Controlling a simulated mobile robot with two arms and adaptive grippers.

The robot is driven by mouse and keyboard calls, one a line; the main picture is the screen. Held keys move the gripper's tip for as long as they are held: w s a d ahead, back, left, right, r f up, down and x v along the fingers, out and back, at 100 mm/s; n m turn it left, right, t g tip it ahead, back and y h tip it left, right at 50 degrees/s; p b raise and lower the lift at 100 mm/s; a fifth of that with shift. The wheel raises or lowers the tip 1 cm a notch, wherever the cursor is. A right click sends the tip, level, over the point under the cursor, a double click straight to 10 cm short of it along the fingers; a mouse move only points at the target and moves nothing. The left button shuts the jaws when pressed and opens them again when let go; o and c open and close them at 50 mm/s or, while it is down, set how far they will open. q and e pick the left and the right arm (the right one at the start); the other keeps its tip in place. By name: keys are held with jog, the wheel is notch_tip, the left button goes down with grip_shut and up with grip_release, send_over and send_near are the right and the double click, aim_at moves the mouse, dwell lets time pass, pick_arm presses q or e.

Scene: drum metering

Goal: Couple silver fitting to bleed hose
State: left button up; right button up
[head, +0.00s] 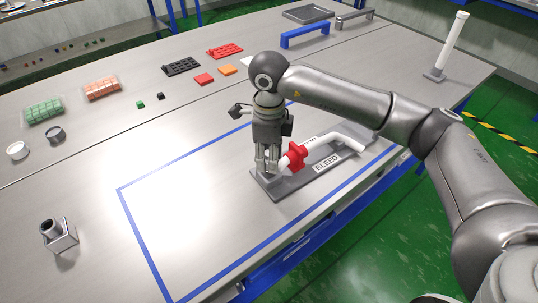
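A white bent hose (347,142) lies on a grey base plate (292,186) with a BLEED label (326,163). A red star-shaped handle (295,156) sits near its left end. My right gripper (267,168) points down at the plate's left end, just left of the red handle. Its fingers hide what is between them, so I cannot tell whether it holds anything. A silver block with a short round socket (58,236), apparently the silver fitting, stands alone at the table's left front. My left gripper is not in view.
Blue tape (143,237) outlines a largely empty area left of the plate. Green (43,110) and orange (101,88) block trays, rings (55,134) and small coloured parts lie farther back. A white upright tube (452,45) stands at the right. The table edge is close to the plate.

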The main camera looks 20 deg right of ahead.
jog(key=o, duration=0.5)
jog(key=shift+f, duration=0.1)
notch_tip(320, 180, up, 12)
jog(key=shift+r, duration=0.1)
dwell(0.7)
